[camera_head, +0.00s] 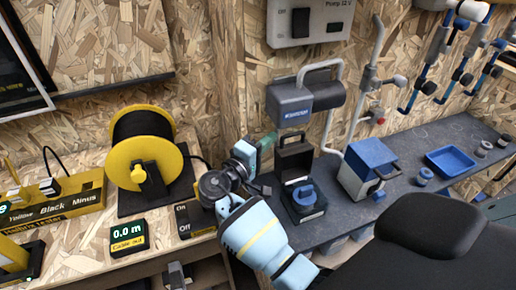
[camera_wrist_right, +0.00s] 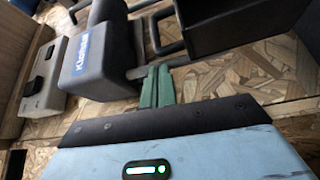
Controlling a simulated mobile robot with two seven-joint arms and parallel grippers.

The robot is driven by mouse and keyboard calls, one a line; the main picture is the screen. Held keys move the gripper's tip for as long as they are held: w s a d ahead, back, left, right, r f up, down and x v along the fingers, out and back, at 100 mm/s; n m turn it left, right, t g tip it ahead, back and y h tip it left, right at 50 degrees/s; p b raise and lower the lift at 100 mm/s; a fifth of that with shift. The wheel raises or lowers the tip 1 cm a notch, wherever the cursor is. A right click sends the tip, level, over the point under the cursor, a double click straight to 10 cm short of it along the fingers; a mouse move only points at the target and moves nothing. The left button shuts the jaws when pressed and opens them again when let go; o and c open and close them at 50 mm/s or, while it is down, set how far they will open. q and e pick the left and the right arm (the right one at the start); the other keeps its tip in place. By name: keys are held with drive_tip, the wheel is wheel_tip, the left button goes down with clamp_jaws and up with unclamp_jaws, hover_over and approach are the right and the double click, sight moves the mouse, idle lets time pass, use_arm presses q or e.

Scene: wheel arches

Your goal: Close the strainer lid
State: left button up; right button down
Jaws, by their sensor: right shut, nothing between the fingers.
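The strainer is a dark box (camera_head: 305,212) on the grey shelf, with a blue round knob (camera_head: 305,195) inside. Its dark lid (camera_head: 294,158) stands raised at the back, with a loop handle on top. The lid appears in the right wrist view as a dark block (camera_wrist_right: 215,22) at the upper right. My right gripper (camera_head: 268,141) is just left of the raised lid, its green fingers together and empty. In the right wrist view the fingers (camera_wrist_right: 157,85) point towards the gap between pump and lid; I cannot tell whether they touch the lid. My left gripper is not in view.
A grey pump (camera_head: 305,100) hangs on the chipboard wall behind the strainer; it also shows in the wrist view (camera_wrist_right: 97,60). A blue-and-white box (camera_head: 368,168) and a blue tray (camera_head: 450,161) stand to the right. A yellow cable reel (camera_head: 147,150) stands left.

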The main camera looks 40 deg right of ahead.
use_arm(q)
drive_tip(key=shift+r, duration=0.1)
use_arm(e)
drive_tip(key=shift+x, duration=0.95)
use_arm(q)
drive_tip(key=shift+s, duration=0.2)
use_arm(e)
drive_tip(key=shift+s, duration=0.1)
